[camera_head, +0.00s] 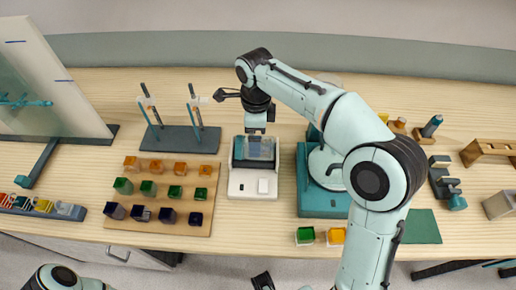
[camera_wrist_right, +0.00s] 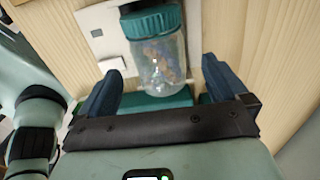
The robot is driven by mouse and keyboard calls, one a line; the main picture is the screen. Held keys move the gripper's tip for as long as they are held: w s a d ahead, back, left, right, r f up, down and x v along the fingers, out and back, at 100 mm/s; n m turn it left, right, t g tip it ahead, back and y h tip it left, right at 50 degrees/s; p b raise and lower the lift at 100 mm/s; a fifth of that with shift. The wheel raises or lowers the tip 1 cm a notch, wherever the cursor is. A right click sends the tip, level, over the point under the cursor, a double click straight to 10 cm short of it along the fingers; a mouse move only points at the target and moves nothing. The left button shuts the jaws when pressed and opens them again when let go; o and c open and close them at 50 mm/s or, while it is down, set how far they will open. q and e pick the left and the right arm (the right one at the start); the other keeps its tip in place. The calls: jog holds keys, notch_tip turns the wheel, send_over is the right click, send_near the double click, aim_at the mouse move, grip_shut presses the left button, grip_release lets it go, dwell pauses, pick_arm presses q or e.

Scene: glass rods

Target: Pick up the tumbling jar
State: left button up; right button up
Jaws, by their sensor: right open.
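The tumbling jar (camera_wrist_right: 163,62) is clear, with a ribbed teal lid and brown and bluish bits inside. In the head view the jar (camera_head: 260,149) lies in the white device (camera_head: 252,187), partly hidden under my right gripper. My right gripper (camera_head: 257,131) is just above the device, pointing down. In the right wrist view the open right gripper (camera_wrist_right: 163,88) has its dark blue fingers on either side of the jar's lower end, with gaps visible. I cannot tell the exact height between fingers and jar. My left gripper is out of view; only part of the left arm shows at the lower left.
A wooden board (camera_head: 160,218) with several coloured blocks lies left of the device. A dark rack (camera_head: 180,140) with upright rods stands behind it. A teal machine (camera_head: 325,205) stands close on the right, under my right arm. Small green and yellow containers (camera_head: 305,236) sit at the front.

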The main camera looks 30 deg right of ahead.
jog(key=f, duration=0.3)
jog(key=f+b, duration=0.1)
jog(key=shift+s+d+f, duration=0.2)
jog(key=shift+s+f, duration=0.1)
jog(key=shift+f, duration=0.1)
jog(key=shift+w+f, duration=0.1)
jog(key=shift+f, duration=0.45)
jog(key=c, duration=1.4)
pick_arm(q)
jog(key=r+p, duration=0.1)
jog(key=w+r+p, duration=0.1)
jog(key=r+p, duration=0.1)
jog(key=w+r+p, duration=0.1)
jog(key=p, duration=0.1)
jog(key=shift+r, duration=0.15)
pick_arm(e)
jog(key=shift+o, duration=0.2)
notch_tip(320, 180, up, 20)
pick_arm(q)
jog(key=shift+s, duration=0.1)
